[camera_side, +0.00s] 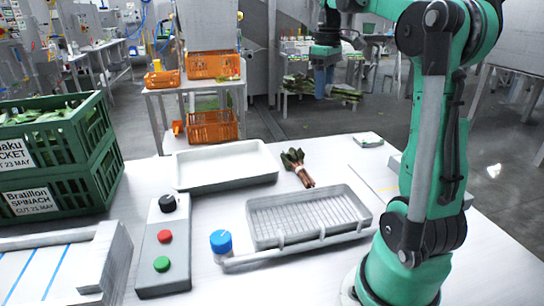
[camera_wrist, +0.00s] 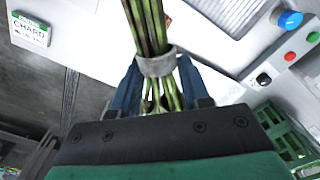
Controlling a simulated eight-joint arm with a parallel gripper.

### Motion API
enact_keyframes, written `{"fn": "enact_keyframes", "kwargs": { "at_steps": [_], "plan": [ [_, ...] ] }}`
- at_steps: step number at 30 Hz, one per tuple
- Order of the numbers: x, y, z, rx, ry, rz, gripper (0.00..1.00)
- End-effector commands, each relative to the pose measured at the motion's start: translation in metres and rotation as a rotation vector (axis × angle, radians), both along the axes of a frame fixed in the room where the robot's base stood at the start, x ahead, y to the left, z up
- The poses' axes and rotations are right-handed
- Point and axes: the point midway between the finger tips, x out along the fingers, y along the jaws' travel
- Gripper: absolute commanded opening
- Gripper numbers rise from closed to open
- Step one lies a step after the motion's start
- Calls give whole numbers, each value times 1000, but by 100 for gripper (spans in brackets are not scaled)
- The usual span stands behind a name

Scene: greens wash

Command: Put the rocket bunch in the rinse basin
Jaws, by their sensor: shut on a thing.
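My gripper (camera_side: 325,66) is shut on a bunch of green stems with a grey band, taken as the rocket bunch (camera_wrist: 152,30). In the side view its leaves (camera_side: 345,93) hang in the air beyond the table's far edge. The wrist view shows the band between my blue fingers; the leaf ends are out of that view. A plain white basin (camera_side: 180,184) stands empty at the back of the table. In front is a grey tray with a ribbed floor (camera_side: 305,215), also empty. No label shows which is the rinse basin.
Another bunch with dark leaves and reddish stems (camera_side: 297,166) lies between basin and tray. A chard card (camera_wrist: 30,29) lies by the far edge. A button box (camera_side: 165,245) and blue knob (camera_side: 221,242) stand in front. Green crates (camera_side: 70,165) stack at left.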

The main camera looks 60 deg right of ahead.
Motion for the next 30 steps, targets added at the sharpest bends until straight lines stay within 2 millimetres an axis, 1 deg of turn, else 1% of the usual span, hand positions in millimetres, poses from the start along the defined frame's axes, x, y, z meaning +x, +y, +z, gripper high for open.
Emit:
{"fn": "enact_keyframes", "kwargs": {
  "at_steps": [1, 6, 9, 12, 15, 17, 20, 30],
  "plan": [
    [-4, 18, 1, 0, 0, 100, 0],
    [-20, 66, -4, 0, 0, 439, 0],
    [-30, 88, -11, 0, 0, 603, 0],
    [-37, 103, -17, 0, 0, 726, 0],
    [-43, 113, -22, 0, 0, 806, 0],
    [-44, 116, -25, 0, 0, 834, 0],
    [-45, 118, -35, 0, 0, 856, 0],
    [-45, 118, -108, 0, 0, 855, 0]
  ]
}}
